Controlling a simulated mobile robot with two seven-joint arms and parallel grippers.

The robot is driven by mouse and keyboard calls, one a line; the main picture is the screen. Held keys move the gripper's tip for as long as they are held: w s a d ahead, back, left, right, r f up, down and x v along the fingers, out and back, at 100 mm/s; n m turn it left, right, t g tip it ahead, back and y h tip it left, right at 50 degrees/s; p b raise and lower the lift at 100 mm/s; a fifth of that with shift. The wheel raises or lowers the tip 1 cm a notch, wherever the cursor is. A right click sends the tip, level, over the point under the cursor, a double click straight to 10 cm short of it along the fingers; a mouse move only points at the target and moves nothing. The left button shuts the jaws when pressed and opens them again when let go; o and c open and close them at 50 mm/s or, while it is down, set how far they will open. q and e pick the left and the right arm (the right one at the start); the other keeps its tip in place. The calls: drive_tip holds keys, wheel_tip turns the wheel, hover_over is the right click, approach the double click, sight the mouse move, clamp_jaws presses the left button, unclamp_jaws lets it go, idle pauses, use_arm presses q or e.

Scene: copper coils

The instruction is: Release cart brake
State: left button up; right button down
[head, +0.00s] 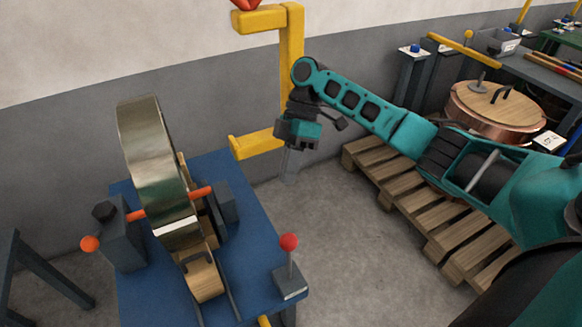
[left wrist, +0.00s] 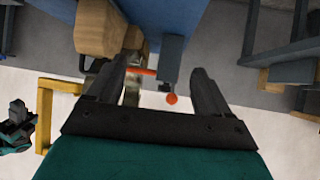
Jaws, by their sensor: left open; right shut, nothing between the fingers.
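The blue cart (head: 245,225) stands at the lower left of the head view. A short upright lever with a red ball knob (head: 289,242) rises from a grey plate at its right front corner; it may be the brake. My right gripper (head: 290,166) is shut and empty, up and behind the lever, apart from it. My left gripper (left wrist: 163,80) is out of the head view. In the left wrist view its fingers are spread, with an orange rod and ball (left wrist: 171,99) showing beyond the gap. The red-knobbed lever is not clear there.
A large metal coil (head: 150,165) stands upright on the cart, with an orange rod through it. A yellow hook frame (head: 291,60) hangs behind my right gripper. A wooden pallet (head: 400,200) lies at right, with a copper coil (head: 495,110) beyond. Floor between cart and pallet is clear.

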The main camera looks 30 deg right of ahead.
drive_tip(key=s+a+f, duration=0.4)
drive_tip(key=s+f, duration=0.2)
idle(0.4)
